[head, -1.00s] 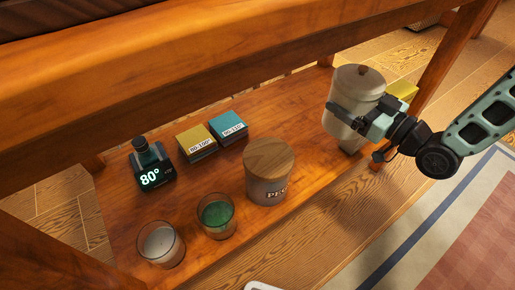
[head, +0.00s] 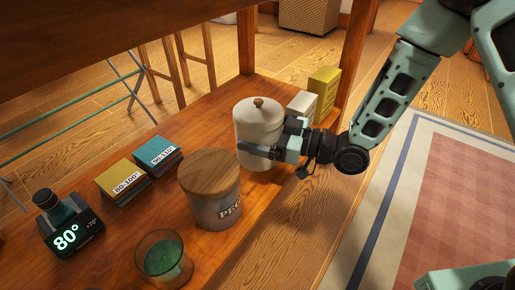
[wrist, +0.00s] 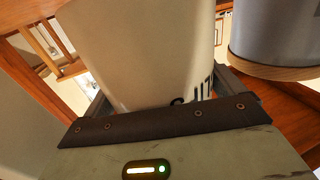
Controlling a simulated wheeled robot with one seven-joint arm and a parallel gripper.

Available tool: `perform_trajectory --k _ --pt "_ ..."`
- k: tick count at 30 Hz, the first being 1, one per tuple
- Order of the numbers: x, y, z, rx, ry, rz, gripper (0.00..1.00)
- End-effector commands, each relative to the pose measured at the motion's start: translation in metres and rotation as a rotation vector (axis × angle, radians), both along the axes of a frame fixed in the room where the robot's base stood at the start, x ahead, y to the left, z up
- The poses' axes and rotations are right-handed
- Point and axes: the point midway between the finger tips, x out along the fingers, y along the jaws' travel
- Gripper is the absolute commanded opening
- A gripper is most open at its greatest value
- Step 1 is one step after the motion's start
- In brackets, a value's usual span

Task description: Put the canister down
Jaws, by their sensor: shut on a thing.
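The canister (head: 259,126) is cream-coloured with a lid and a small brown knob. It stands upright at the wooden shelf (head: 148,222), just behind and right of a wood-lidded jar. My gripper (head: 262,152) is shut around the canister's lower body from the right. In the wrist view the canister (wrist: 145,50) fills the space between the fingers, with some dark lettering partly visible. Its base looks at or very near the shelf surface; I cannot tell whether it touches.
The grey jar (head: 212,205) with a wooden lid stands close to the canister. A green glass (head: 163,258), yellow box (head: 122,180), teal box (head: 157,154) and digital display (head: 68,232) are to the left. A white box (head: 302,104) and yellow box (head: 324,90) stand behind right.

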Motion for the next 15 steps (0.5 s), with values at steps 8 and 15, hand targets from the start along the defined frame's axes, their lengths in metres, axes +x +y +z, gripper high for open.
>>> perform_trajectory --k 8,15 --pt "0.0 0.0 -0.035 0.002 0.0 0.0 0.65" --pt "0.0 0.0 -0.033 0.002 -0.001 -0.001 0.65"
